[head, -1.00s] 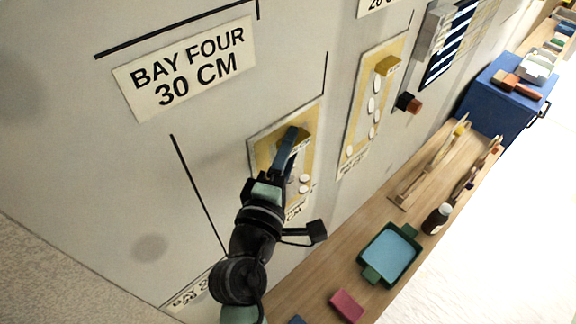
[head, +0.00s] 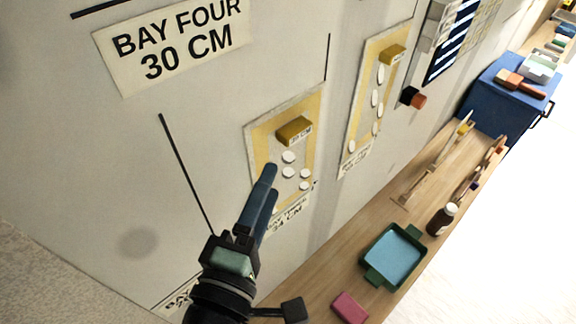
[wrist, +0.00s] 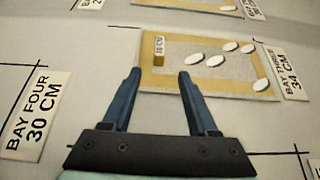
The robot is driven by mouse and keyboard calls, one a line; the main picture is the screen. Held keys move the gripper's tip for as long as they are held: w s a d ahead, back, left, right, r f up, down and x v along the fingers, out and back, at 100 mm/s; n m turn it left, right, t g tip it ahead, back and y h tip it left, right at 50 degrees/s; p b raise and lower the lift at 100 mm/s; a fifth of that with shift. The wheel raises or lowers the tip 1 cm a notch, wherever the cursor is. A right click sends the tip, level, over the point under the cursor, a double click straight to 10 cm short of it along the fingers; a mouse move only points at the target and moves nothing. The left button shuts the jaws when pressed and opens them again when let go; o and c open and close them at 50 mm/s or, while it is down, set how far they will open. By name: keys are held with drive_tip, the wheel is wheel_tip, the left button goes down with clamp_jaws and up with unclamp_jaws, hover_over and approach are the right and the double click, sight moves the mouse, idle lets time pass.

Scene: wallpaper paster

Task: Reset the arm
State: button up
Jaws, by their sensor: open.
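My gripper (head: 267,182) is open and empty, with two blue fingers; they also show in the wrist view (wrist: 160,76). It stands in front of the wall, below and left of a yellow-bordered panel (head: 256,140). That panel bears a yellow block (head: 294,130) and several white discs (head: 289,157). In the wrist view the panel (wrist: 190,89) lies just beyond the fingertips, with a visible gap between the fingers. I cannot tell the exact distance to the wall.
A second yellow panel (head: 362,120) is farther right, near a dark knob with an orange end (head: 413,98). A wooden shelf (head: 335,262) runs below, holding a green-rimmed blue tray (head: 394,256), a pink block (head: 349,307) and a dark bottle (head: 441,219). A blue cabinet (head: 490,100) stands beyond.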

drive_tip(key=w+d+r+m+t+y, duration=0.15)
drive_tip(key=r+m, duration=0.25)
drive_tip(key=r, duration=0.5)
drive_tip(key=w+r+m+t+h, duration=0.1)
drive_tip(key=w+r+m+t, duration=0.15)
drive_tip(key=r+m, duration=0.45)
drive_tip(key=s+d+r+m+t+y, duration=0.1)
drive_tip(key=s+r+m+t+y, duration=0.1)
drive_tip(key=r, duration=0.9)
drive_tip(key=s+d+r+m+t+y, duration=0.1)
drive_tip(key=s+r+t, duration=0.3)
drive_tip(key=r, duration=0.8)
drive_tip(key=shift+d+m+y, duration=0.35)
drive_tip(key=shift+m+y, duration=0.1)
drive_tip(key=shift+m, duration=0.05)
drive_tip(key=shift+w+f, duration=0.1)
